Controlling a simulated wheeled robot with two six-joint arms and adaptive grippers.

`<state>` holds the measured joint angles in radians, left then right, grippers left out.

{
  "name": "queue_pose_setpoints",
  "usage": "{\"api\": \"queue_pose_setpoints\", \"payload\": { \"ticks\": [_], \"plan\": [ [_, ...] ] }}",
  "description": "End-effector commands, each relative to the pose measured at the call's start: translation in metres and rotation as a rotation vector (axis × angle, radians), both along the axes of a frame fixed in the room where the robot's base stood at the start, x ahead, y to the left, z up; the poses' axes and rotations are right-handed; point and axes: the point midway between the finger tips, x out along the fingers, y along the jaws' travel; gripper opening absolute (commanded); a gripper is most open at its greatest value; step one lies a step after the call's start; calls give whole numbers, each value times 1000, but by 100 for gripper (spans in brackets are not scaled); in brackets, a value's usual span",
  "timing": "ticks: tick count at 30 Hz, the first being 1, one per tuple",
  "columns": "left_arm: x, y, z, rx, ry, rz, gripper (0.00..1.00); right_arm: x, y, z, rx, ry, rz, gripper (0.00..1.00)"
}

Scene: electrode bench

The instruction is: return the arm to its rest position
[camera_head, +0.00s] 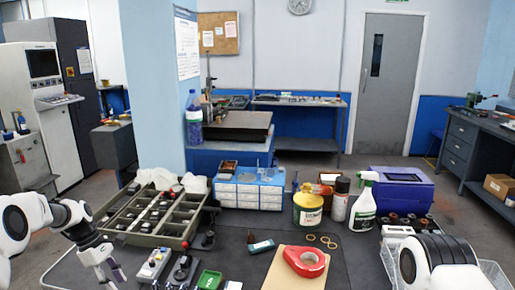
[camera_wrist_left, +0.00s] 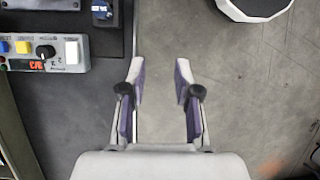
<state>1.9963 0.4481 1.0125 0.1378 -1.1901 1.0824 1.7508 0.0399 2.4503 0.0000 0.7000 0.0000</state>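My left arm (camera_head: 68,212) comes in from the left in the head view. My left gripper (camera_head: 110,272) points down by the left edge of the bench. In the left wrist view my left gripper (camera_wrist_left: 159,85) is open, its two fingers apart with only grey floor showing between them. It holds nothing. My right arm (camera_head: 440,262) shows as a white and black link at the bottom right of the head view; its gripper is out of view.
A grey control box (camera_head: 153,265) with coloured buttons lies near the left gripper; it also shows in the left wrist view (camera_wrist_left: 74,52).

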Motion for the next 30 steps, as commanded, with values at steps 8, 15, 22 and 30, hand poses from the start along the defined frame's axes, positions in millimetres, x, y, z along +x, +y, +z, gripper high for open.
{"api": "queue_pose_setpoints", "payload": {
  "ticks": [8, 15, 22, 30],
  "plan": [
    [-50, -51, -58, -5, 166, -91, 32, 0, 0, -1, 0, 0, 0, 0],
    [-138, -108, -139, 29, 276, -262, 32, 0, 0, -1, 0, 1, 0, 0],
    [-320, -158, -214, 61, 224, -736, 32, 0, 0, -1, 0, 0, 0, 0],
    [-395, -166, -193, 142, -209, -1328, 32, 0, 0, -1, 0, 1, 0, 0]
  ]
}}
